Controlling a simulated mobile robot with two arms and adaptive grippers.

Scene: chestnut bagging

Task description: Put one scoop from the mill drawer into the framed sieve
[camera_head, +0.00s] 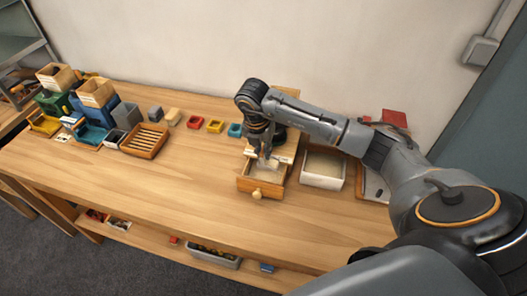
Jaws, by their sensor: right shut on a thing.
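The mill drawer (251,185) is a wooden drawer with a round knob, pulled open toward the table's front. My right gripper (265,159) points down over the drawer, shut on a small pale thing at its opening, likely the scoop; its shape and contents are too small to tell. The mill behind is mostly hidden by my right arm. A pale-rimmed rectangular tray (322,184) with a beige inside stands just right of the drawer; it may be the framed sieve, but I cannot tell for sure. My left gripper is not in view.
Stacked coloured bins (53,104) fill the far left. The table's front middle (180,200) is clear. A grey tray (375,182) lies at right.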

